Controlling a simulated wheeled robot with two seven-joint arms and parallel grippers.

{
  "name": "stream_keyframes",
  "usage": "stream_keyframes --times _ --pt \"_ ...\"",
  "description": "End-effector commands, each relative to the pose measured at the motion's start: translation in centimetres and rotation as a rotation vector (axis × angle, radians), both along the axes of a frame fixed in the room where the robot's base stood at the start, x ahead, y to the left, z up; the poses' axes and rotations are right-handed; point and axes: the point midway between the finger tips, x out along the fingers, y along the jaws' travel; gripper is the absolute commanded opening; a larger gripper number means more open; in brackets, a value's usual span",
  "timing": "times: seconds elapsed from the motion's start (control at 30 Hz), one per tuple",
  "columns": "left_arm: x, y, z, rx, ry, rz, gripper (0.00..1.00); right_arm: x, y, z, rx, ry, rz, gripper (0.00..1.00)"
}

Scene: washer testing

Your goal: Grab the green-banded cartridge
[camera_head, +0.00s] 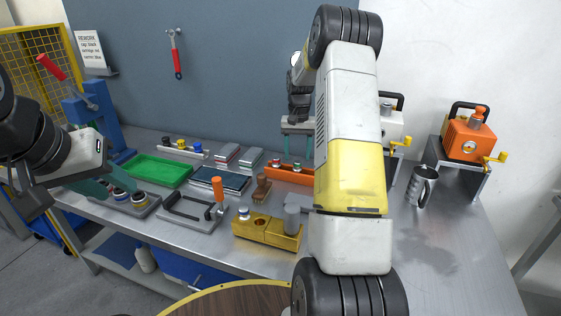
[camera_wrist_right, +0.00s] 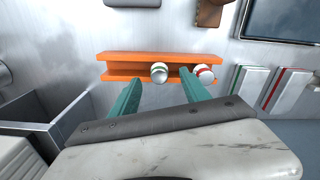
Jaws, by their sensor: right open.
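The green-banded cartridge (camera_wrist_right: 159,72) stands in an orange rack (camera_wrist_right: 125,58) with a white top and a green ring. It also shows small in the head view (camera_head: 297,165). A red-banded cartridge (camera_wrist_right: 204,73) stands beside it in the same rack. My right gripper (camera_wrist_right: 160,77) is open, its teal fingers pointing at the rack. In the wrist view the green-banded cartridge appears between the fingertips, with no visible contact; the red-banded one is just outside. My left gripper (camera_head: 96,188) is over the left of the bench by a dark block with several cartridges; its opening is unclear.
A green tray (camera_head: 160,170), a dark tray (camera_head: 222,179) and a yellow block (camera_head: 265,231) share the bench. An orange crank machine (camera_head: 467,138) on a stand and a metal mug (camera_head: 421,186) are at right. My right arm hides the bench's middle right.

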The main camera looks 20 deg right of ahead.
Motion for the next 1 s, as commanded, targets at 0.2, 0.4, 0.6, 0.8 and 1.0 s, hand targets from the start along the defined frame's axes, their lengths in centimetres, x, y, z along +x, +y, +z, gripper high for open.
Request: stream_keyframes --times 0.2,0.4,0.6,0.8,1.0 --pt "0.0 0.0 0.0 0.000 0.000 0.000 0.36 0.6 -0.4 -3.3 0.001 0.004 -0.001 0.54" --pt "0.0 0.0 0.0 0.000 0.000 0.000 0.36 0.6 -0.4 -4.4 0.000 -0.001 -0.001 0.54" --pt "0.0 0.0 0.0 0.000 0.000 0.000 0.36 0.6 -0.4 -4.3 0.000 0.000 -0.001 0.37" --pt "0.0 0.0 0.0 0.000 0.000 0.000 0.36 0.6 -0.4 -4.3 0.000 0.000 0.000 0.00" --pt "0.0 0.0 0.0 0.000 0.000 0.000 0.36 0.6 -0.4 -4.3 0.000 -0.001 0.000 0.00"
